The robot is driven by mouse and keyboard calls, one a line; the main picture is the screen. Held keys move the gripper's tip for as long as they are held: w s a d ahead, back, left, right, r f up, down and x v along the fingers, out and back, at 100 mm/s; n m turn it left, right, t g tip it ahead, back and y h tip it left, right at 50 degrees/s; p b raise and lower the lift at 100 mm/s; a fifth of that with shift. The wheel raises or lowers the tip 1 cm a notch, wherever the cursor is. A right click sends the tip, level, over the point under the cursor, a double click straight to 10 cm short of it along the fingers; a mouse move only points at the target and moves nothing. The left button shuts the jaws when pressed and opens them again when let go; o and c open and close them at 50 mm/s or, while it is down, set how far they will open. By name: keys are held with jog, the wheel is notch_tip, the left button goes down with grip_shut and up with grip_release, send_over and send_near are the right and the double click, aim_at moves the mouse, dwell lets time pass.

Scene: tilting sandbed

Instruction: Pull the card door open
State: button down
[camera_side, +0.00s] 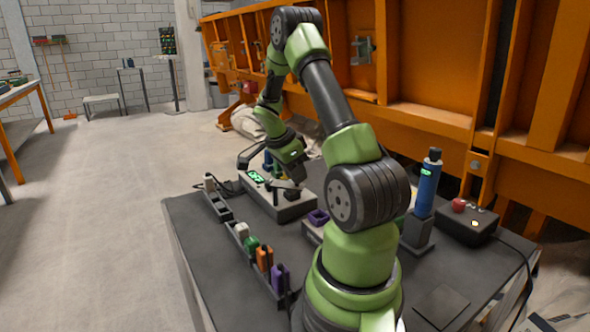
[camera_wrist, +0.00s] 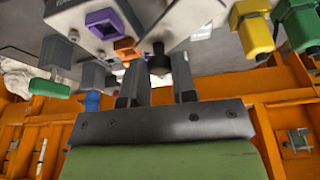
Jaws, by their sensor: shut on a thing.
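In the side view a grey box (camera_side: 291,213) with a lit green display (camera_side: 257,177) stands on the dark table. My gripper (camera_side: 288,188) is low over this box, partly hidden by my own wrist. In the wrist view my two dark fingers (camera_wrist: 158,84) stand apart, with a small dark knob (camera_wrist: 158,63) between their tips. My gripper is shut on this knob. I cannot make out the card door as a separate panel, nor tell whether the knob belongs to it or how far it is open.
A narrow rack near the table's left edge holds white, green, orange (camera_side: 264,258) and purple (camera_side: 280,278) pieces. A purple socket (camera_side: 318,217) is right of the box. A blue cylinder (camera_side: 428,183) stands upright near a control box with a red button (camera_side: 458,205). Orange steelwork rises behind the table.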

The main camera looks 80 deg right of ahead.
jog(key=a+m+y, duration=0.1)
jog(key=m, duration=0.2)
jog(key=w+a+m+y, duration=0.1)
jog(key=m, duration=0.3)
jog(key=w+a+m+y, duration=0.1)
jog(key=a+m+y, duration=0.1)
jog(key=m, duration=0.1)
jog(key=shift+m+g, duration=0.4)
jog(key=shift+w+a, duration=0.1)
jog(key=c, duration=0.9)
grip_release()
jog(key=v, duration=1)
